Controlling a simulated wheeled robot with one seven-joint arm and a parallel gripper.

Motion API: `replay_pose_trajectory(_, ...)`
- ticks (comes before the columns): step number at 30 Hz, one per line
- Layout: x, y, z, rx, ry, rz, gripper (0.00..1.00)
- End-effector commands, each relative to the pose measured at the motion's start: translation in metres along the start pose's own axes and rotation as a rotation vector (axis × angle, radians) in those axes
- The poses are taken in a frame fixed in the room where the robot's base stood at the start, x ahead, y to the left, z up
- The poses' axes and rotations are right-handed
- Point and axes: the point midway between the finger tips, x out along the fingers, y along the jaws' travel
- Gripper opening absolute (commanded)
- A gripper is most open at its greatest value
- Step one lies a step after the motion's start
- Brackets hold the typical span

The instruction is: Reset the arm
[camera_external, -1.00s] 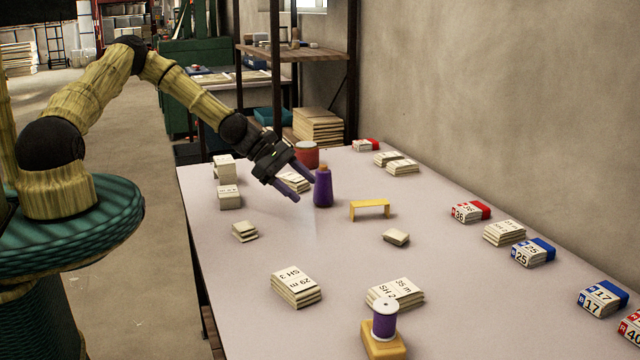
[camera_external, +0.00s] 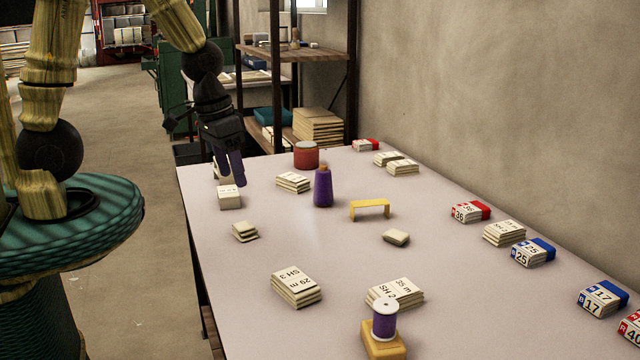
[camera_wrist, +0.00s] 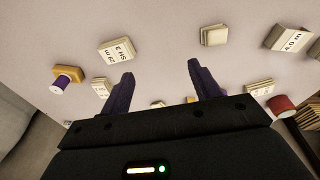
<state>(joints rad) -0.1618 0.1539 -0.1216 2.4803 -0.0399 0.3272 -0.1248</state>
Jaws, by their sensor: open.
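My gripper (camera_external: 231,168) hangs fingers down above the far left edge of the table, in front of a cloth stack there. In the wrist view my gripper (camera_wrist: 157,85) shows its two purple fingers spread apart with nothing between them.
A thread spool (camera_external: 385,320) sits on a yellow block in front. Labelled stacks (camera_external: 532,252) line the right side by the wall. A shelf (camera_external: 300,53) stands behind.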

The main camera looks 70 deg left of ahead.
Motion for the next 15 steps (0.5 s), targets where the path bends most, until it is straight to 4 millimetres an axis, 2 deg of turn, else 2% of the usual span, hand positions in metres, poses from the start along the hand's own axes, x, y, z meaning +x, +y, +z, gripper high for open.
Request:
replay_pose_trajectory(1,-0.012,0.003,0.008,0.064,0.021,-0.007,0.63)
replay_pose_trajectory(3,-0.022,0.004,0.017,0.138,0.038,-0.014,0.63)
replay_pose_trajectory(6,-0.030,0.005,0.025,0.195,0.050,-0.017,0.63)
replay_pose_trajectory(15,-0.031,0.004,0.027,0.210,0.051,-0.019,0.63)
